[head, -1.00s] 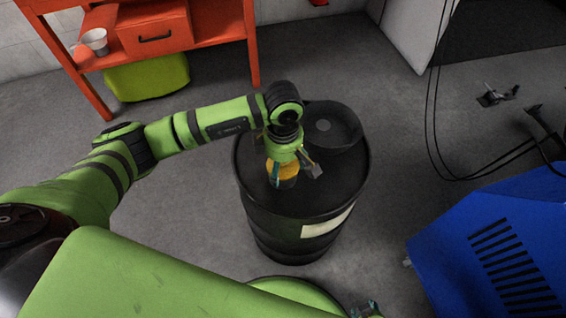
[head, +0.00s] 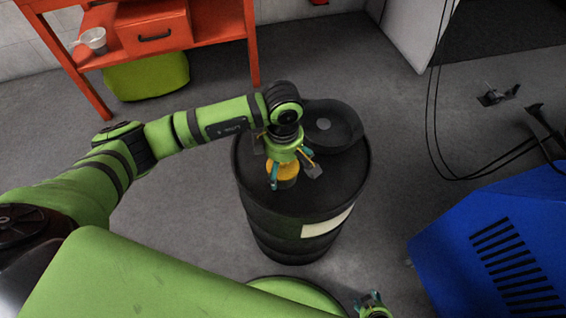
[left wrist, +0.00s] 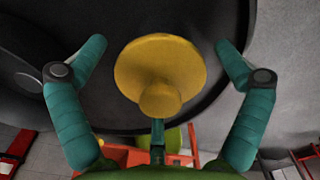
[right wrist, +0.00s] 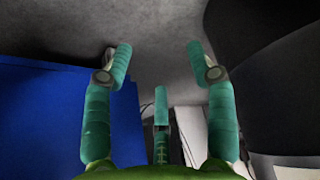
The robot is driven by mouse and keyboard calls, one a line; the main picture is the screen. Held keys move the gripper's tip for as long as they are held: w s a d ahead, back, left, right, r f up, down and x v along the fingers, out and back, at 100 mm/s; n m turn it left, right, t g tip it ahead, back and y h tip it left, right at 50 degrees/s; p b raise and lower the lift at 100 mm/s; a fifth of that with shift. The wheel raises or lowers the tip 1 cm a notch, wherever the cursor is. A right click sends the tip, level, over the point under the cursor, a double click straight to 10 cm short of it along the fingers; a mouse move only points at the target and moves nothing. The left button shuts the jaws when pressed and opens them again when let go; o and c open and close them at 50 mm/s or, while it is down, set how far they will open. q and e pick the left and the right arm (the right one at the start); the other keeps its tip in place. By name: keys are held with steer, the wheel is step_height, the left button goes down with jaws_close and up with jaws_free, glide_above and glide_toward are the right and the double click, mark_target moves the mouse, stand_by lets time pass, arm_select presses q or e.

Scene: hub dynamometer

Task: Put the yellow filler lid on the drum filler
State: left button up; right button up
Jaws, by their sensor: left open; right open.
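The yellow filler lid (head: 281,170) is above the top of the black drum (head: 325,185), over a short dark cylinder (head: 288,183) that looks like the drum filler. It looks seated there, but the contact is partly hidden. My left gripper (head: 294,178) is open, pointing down, with its fingers on either side of the lid. In the left wrist view, the lid (left wrist: 160,70) shows between the spread fingers with gaps on both sides. My right gripper (head: 372,304) is at the bottom edge of the head view. In the right wrist view it (right wrist: 158,58) is open and empty.
A dark round pan-like part (head: 345,130) lies on the drum's far side. A blue machine (head: 490,250) stands at the right. An orange bench (head: 215,30) with a cup (head: 93,40) is at the back left. Black cables (head: 432,120) hang at the right.

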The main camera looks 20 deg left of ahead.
arm_select(q)
steer(key=shift+r, duration=0.2)
steer(key=shift+r+p, duration=0.65)
steer(key=shift+p, duration=0.3)
step_height(320, 180, up, 4)
steer(key=shift+w+r+b, duration=0.1)
steer(key=shift+b, duration=0.2)
step_height(320, 180, up, 6)
steer(key=shift+r, duration=0.65)
arm_select(e)
steer(key=s, duration=0.3)
steer(key=shift+d+g, duration=0.1)
steer(key=shift+g, duration=0.3)
steer(key=shift+s+f, duration=0.1)
steer(key=shift+s, duration=0.3)
